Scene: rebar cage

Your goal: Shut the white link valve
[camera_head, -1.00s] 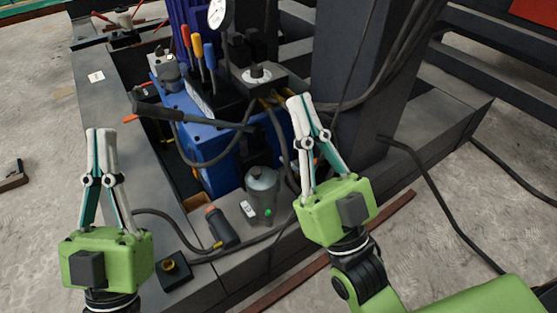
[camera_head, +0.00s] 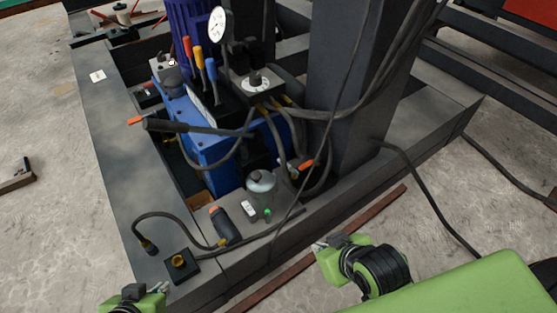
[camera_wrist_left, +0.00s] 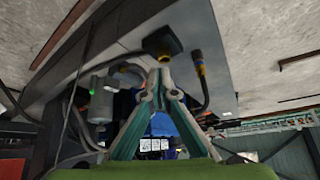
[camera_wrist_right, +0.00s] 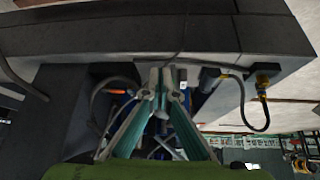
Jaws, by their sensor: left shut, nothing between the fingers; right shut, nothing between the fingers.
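No part is clearly recognisable as the white link valve. A small pale fitting (camera_head: 292,172) with an orange-red handle (camera_head: 306,165) sits among hoses between the blue power unit (camera_head: 215,135) and the dark column (camera_head: 345,100); I cannot tell if it is the valve. My left gripper (camera_head: 160,288) is low at the bottom left, in front of the steel base. My right gripper (camera_head: 318,245) is at lower centre, in front of the base's front edge. Both are shut and empty, their fingertips meeting in the left wrist view (camera_wrist_left: 160,76) and right wrist view (camera_wrist_right: 160,76).
A grey cylinder (camera_head: 261,181), a dark orange-ended cylinder (camera_head: 224,225) and a black box with a brass fitting (camera_head: 182,264) are on the steel base (camera_head: 120,170). A pressure gauge (camera_head: 218,24) and coloured levers (camera_head: 198,56) stand above. Hoses cross the front.

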